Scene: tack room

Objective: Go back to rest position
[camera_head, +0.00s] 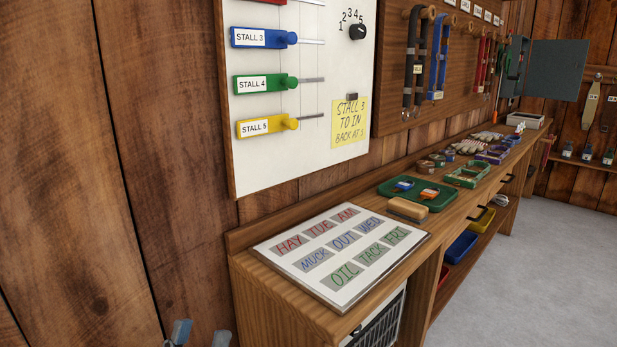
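My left gripper (200,337) shows only as two grey-blue fingertips at the bottom edge, left of the wooden bench. The fingertips stand apart with nothing visible between them, so it looks open and empty. The rest of it is cut off by the picture's edge. My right gripper is not in view.
The wooden bench (250,272) holds a white word board (322,278), a wooden block (408,209) and a green tray (388,192). A white stall board (270,160) with coloured sliders hangs above. Grey floor (560,270) is clear at right.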

